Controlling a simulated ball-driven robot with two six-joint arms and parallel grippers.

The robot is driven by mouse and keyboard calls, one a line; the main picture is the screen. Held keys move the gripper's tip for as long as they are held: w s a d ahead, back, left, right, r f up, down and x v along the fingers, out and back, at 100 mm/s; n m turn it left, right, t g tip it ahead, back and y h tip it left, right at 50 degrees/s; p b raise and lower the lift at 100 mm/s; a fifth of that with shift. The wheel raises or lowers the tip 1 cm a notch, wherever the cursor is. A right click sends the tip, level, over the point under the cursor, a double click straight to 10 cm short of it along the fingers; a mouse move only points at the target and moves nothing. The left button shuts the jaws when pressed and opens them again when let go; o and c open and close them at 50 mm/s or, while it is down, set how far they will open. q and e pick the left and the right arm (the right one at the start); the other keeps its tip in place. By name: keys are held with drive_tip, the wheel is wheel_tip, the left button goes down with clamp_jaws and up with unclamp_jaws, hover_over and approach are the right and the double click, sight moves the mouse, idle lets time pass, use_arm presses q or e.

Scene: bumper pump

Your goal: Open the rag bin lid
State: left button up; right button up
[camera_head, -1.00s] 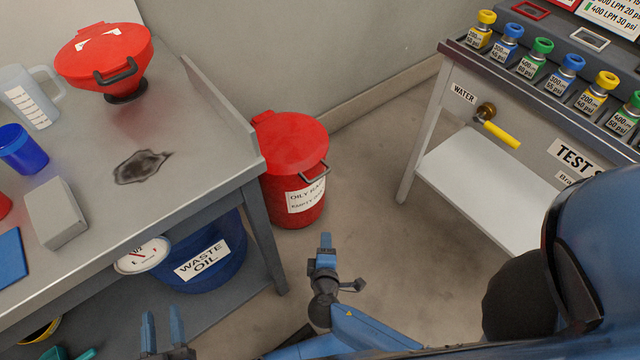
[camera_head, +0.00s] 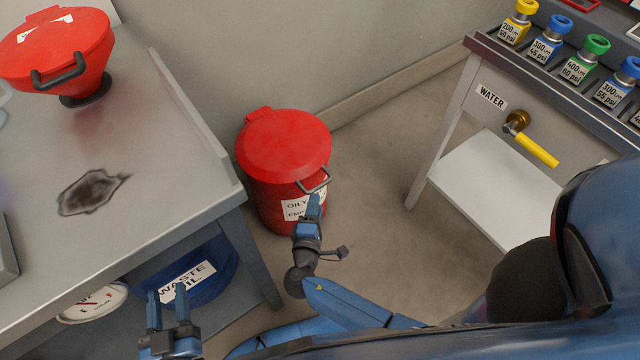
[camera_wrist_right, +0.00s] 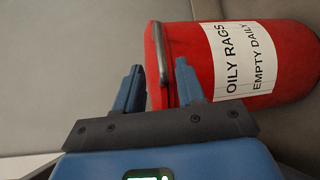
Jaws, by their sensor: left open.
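The red rag bin (camera_head: 262,197) stands on the floor between the bench and the test stand, its red lid (camera_head: 284,145) down. A grey handle (camera_head: 315,181) sticks out from the lid's front edge; it also shows in the right wrist view (camera_wrist_right: 163,55). My right gripper (camera_head: 314,204) is just in front of the handle, over the bin's label. In the right wrist view its fingers (camera_wrist_right: 159,85) are apart, with the handle ahead of the gap and nothing visibly held. My left gripper (camera_head: 167,296) is open and empty at the lower left, in front of the bench.
A grey bench (camera_head: 150,150) with a red funnel container (camera_head: 60,45) stands left of the bin. The blue waste oil drum (camera_head: 205,270) is beneath it. The test stand with a yellow-handled water valve (camera_head: 535,150) is at right. Floor right of the bin is clear.

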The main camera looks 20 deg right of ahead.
sight(320, 185)
drive_tip(key=b+x, duration=0.1)
drive_tip(key=x, duration=0.7)
drive_tip(key=shift+b, duration=0.4)
drive_tip(key=shift+f, duration=0.1)
clamp_jaws()
